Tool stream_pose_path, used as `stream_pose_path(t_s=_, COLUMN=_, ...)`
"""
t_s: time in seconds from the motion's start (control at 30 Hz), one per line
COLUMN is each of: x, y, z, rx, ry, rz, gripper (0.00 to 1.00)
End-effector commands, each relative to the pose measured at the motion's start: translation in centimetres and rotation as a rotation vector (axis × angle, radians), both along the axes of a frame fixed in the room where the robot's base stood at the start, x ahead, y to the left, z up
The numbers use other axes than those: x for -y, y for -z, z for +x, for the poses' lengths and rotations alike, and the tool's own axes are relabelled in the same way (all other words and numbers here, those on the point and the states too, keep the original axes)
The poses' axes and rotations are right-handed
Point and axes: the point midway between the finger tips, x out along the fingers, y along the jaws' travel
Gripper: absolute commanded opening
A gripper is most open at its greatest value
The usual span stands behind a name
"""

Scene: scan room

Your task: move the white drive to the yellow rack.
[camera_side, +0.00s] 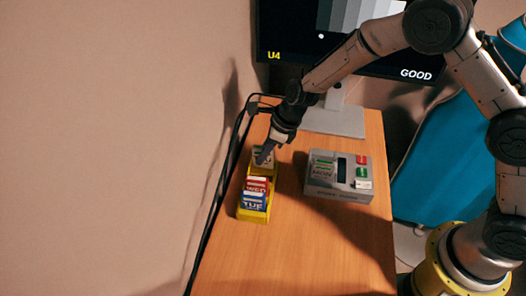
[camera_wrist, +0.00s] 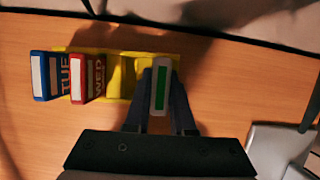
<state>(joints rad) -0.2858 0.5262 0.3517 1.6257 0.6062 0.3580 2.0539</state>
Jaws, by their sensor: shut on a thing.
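My gripper (camera_side: 266,153) is shut on a white drive (camera_side: 262,161) at the far end of the yellow rack (camera_side: 245,215). In the wrist view the white drive (camera_wrist: 160,88) shows a green stripe and stands upright between the two fingers (camera_wrist: 158,108). It is at the right end of the yellow rack (camera_wrist: 115,68) there. I cannot tell whether its lower end is fully in the slot. A red drive (camera_side: 257,185) marked WED and a blue drive (camera_side: 253,202) marked TUE stand in the rack's near slots. An empty stretch of rack lies between the red and white drives.
A monitor stand (camera_side: 335,122) is behind. Black cables (camera_side: 222,180) run along the left table edge. The front of the table is clear.

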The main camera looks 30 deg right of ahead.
Motion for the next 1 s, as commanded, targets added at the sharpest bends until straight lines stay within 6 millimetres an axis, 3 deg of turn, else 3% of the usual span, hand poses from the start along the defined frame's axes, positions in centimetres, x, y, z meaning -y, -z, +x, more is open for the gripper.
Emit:
stream_pose_path(t_s=0.93, x=0.0, y=1.2, z=0.1, rx=0.002, ry=0.001, rz=-0.001, gripper=0.00)
stream_pose_path(t_s=0.97, x=0.0, y=1.3, z=0.1, rx=0.002, ry=0.000, rz=-0.001, gripper=0.24)
stream_pose_path(t_s=1.0, x=0.0, y=1.2, z=0.1, rx=0.003, ry=0.000, rz=0.000, gripper=0.31)
